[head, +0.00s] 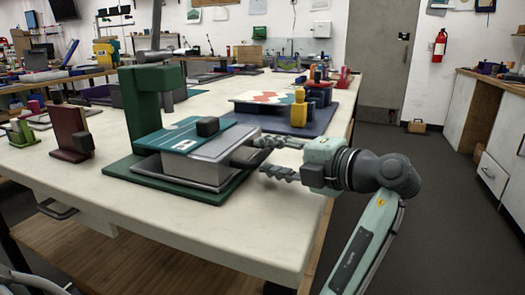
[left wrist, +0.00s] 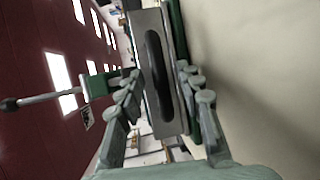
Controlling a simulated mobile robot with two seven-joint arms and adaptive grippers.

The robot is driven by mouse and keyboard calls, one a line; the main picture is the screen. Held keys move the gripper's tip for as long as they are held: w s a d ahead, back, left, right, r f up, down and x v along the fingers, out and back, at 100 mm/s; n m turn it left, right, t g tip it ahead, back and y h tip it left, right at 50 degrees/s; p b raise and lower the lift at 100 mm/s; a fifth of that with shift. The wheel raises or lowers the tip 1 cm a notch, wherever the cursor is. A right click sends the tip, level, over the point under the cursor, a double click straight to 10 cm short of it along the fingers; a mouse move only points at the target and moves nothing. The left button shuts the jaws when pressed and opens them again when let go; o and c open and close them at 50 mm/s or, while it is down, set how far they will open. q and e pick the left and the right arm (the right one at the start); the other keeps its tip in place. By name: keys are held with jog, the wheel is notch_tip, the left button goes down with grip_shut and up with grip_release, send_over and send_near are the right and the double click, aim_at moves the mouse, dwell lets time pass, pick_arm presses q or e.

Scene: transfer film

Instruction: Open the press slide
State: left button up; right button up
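The green press (head: 143,105) stands on the white worktable, with a dark green base and an upright column. Its grey slide (head: 205,165) has a teal plate with a dark block on top. A black handle (head: 245,160) sticks out from the slide's right end; it also shows as a long dark bar in the left wrist view (left wrist: 155,78). My left gripper (head: 268,158) is open, its fingers pointing at the slide. In the left wrist view its fingers (left wrist: 162,92) lie on either side of the handle, with gaps. My right gripper is not in view.
The white worktable (head: 245,225) has clear room in front of the press. Behind my gripper is a dark blue mat (head: 320,122) with a patterned board and a yellow figure-like piece (head: 299,108). Red and green stands (head: 72,130) stand left of the press.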

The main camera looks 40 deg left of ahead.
pick_arm(q)
jog(key=shift+x, duration=0.95)
jog(key=shift+c, duration=0.6)
grip_shut()
